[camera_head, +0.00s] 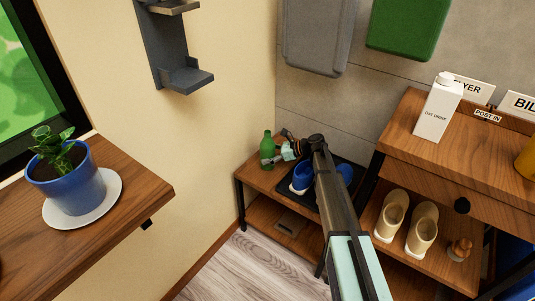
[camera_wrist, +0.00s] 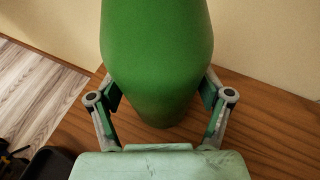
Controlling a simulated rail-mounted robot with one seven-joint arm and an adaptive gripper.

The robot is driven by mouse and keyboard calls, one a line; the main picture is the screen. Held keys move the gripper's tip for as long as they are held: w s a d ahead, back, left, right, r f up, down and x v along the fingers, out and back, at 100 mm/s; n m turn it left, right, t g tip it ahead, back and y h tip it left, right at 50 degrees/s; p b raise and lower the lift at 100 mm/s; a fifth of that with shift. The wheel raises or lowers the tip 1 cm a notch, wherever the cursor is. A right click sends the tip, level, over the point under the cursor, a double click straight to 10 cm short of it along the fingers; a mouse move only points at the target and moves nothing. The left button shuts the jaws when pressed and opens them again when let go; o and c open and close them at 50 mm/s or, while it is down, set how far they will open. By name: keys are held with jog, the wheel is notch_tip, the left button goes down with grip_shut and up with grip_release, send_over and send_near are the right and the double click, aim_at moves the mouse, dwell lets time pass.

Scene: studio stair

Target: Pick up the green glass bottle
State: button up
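The green glass bottle (camera_head: 267,147) stands upright at the left end of a low wooden bench, close to the wall. In the wrist view the bottle (camera_wrist: 157,60) fills the upper middle, and its base is over the wood. My gripper (camera_head: 272,160) reaches it from the right. In the wrist view my gripper (camera_wrist: 160,95) has one finger on each side of the bottle, spread wide. The pads are close to its sides and partly hidden by it. Whether they press on the glass is not clear.
On the bench (camera_head: 253,177), blue-and-white shoes (camera_head: 301,177) sit in a dark tray right of the bottle. A wooden cabinet (camera_head: 400,155) with a white carton (camera_head: 438,108) stands farther right. A potted plant (camera_head: 70,185) stands on the left shelf. The wall is close behind the bottle.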

jog(key=c, duration=0.9)
jog(key=shift+o, duration=0.2)
jog(key=shift+r, duration=0.1)
